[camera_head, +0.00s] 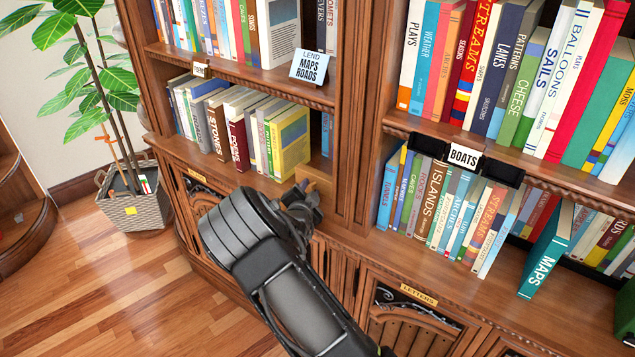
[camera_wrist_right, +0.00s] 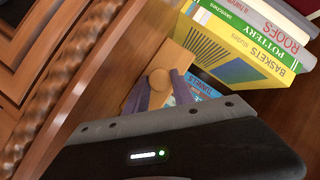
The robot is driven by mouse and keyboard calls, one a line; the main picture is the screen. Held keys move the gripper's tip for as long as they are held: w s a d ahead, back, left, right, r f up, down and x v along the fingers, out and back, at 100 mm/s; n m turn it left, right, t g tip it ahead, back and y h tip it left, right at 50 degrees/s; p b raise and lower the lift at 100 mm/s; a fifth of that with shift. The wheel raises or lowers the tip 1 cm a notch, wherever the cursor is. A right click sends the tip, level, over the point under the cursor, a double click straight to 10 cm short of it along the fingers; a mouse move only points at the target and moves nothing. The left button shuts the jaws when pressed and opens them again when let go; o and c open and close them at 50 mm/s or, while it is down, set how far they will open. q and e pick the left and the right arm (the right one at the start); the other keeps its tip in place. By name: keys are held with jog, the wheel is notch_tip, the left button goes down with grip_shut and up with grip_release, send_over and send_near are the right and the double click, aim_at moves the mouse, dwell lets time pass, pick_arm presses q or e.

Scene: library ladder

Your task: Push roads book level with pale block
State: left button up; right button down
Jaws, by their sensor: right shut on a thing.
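A pale wooden block (camera_head: 315,178) with a round knob stands at the right end of the lower left shelf. It also shows in the right wrist view (camera_wrist_right: 178,60), with the knob facing me. My right gripper (camera_head: 303,199) is shut at the block's knob; its fingertips (camera_wrist_right: 160,92) lie on either side of the knob. The yellow Baskets book (camera_wrist_right: 235,48) is just beside the block. My left gripper is not in view.
A card reading Lend, Maps, Roads (camera_head: 309,67) hangs at the shelf edge above. A teal Maps book (camera_head: 545,262) juts out at the right. A wooden upright (camera_head: 354,120) stands right of the block. A potted plant (camera_head: 135,195) stands at the left.

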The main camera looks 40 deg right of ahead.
aim_at(311, 174)
jog(key=shift+r, duration=0.1)
dwell(0.3)
jog(key=shift+r+b, duration=0.3)
jog(key=shift+r, duration=0.4)
jog(key=shift+r+b, duration=0.35)
jog(key=shift+r, duration=0.6)
jog(key=s+a+b, duration=0.1)
jog(key=s+a, duration=0.1)
jog(key=a, duration=0.6)
jog(key=s+a+b, duration=0.1)
jog(key=s+a, duration=0.2)
jog(key=a, duration=0.6)
jog(key=shift+s+a, duration=0.1)
